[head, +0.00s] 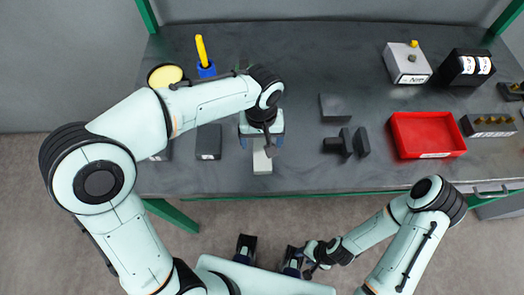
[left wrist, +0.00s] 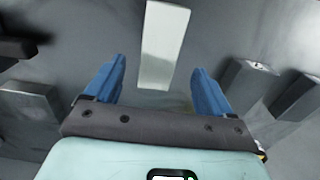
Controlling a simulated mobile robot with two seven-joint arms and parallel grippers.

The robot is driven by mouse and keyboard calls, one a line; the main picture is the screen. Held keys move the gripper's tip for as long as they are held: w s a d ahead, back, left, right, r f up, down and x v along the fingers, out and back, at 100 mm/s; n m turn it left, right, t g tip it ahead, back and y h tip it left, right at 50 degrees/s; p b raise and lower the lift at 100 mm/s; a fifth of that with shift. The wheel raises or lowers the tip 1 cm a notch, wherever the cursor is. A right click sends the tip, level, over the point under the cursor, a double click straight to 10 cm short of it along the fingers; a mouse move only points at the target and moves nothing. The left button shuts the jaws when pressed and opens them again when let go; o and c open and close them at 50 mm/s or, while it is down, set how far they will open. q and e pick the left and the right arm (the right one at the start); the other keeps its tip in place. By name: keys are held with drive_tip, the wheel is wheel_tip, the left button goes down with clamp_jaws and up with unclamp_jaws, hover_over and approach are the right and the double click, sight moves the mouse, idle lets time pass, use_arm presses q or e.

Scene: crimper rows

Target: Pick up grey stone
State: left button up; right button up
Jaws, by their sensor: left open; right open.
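The grey stone appears to be the pale grey oblong block (head: 262,162) near the front edge of the table. In the left wrist view the block (left wrist: 165,42) lies lengthwise just beyond the fingertips, roughly midway between them. My left gripper (head: 262,142) is open above the block, its blue fingers either side, and hides part of it in the head view. The fingers (left wrist: 158,75) show a gap to the block on both sides. My right gripper (head: 268,252) is open and empty, low in front of the table.
A dark box (head: 208,142) stands left of the block. A dark grey block (head: 335,107) and black pieces (head: 345,144) are to its right, then a red tray (head: 427,135). A yellow-handled tool in a blue holder (head: 206,70) stands behind left. Bare table (head: 300,60) lies behind.

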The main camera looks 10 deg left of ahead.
sight(262, 150)
use_arm(q)
wheel_tip(262, 150, down, 4)
drive_tip(key=shift+s+f, duration=0.1)
drive_tip(key=shift+f, duration=0.05)
drive_tip(key=shift+d, duration=0.1)
drive_tip(key=c, duration=1.4)
use_arm(e)
drive_tip(key=shift+f, duration=0.25)
use_arm(q)
wheel_tip(262, 150, up, 20)
drive_tip(key=p, duration=0.3)
use_arm(e)
drive_tip(key=r, duration=0.1)
drive_tip(key=w+r, duration=0.1)
drive_tip(key=r, duration=0.1)
drive_tip(key=shift+w+r, duration=0.25)
drive_tip(key=shift+r, duration=0.15)
use_arm(q)
drive_tip(key=o, duration=0.6)
drive_tip(key=shift+c, duration=1.1)
